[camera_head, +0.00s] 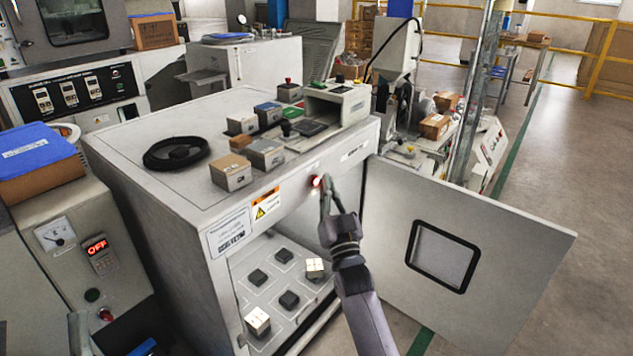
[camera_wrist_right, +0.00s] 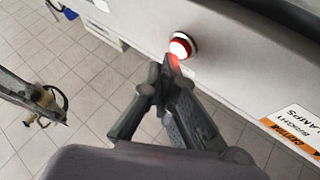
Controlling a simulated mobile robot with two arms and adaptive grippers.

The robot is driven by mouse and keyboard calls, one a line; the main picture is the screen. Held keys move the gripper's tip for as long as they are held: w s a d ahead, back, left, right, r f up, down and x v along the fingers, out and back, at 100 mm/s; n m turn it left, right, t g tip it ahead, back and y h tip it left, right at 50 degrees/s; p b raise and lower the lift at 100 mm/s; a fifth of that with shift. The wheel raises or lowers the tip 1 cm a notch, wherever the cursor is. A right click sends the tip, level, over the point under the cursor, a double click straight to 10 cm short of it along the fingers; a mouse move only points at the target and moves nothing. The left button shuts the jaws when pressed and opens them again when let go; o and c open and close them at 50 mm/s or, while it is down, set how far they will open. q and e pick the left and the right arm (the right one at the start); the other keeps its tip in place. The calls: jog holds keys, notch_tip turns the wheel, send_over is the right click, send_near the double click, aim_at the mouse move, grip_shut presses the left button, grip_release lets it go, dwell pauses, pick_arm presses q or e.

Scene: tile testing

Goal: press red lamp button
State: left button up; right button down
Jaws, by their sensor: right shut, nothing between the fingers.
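The red lamp button (camera_head: 316,181) is on the upper front face of the white cabinet (camera_head: 180,200), above its open compartment. In the right wrist view the button (camera_wrist_right: 181,46) has a red rim and a bright, glowing white centre. My right gripper (camera_head: 325,184) is shut and empty, with its fingertips right by the button. In the right wrist view the fingertips (camera_wrist_right: 172,62) overlap the button's lower-left edge and have a red glow on them. I cannot tell whether they touch it. My left gripper is not in view.
The cabinet door (camera_head: 500,235) stands open to the right of my right arm. Inside are several dark and light blocks on a tray. On top lie a black cable coil (camera_head: 176,153), several small boxes and a small device (camera_head: 338,100). An orange warning label (camera_head: 266,204) sits left of the button.

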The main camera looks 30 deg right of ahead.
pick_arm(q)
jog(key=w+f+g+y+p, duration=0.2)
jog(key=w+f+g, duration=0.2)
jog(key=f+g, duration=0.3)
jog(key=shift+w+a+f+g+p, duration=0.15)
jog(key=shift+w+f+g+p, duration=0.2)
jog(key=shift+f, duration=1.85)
pick_arm(e)
jog(key=shift+s+d, duration=0.4)
jog(key=shift+s, duration=0.5)
jog(key=shift+s+d, duration=0.35)
jog(key=shift+s, duration=0.6)
jog(key=shift+s+d, duration=0.4)
jog(key=shift+s, duration=0.5)
jog(key=shift+a, duration=0.1)
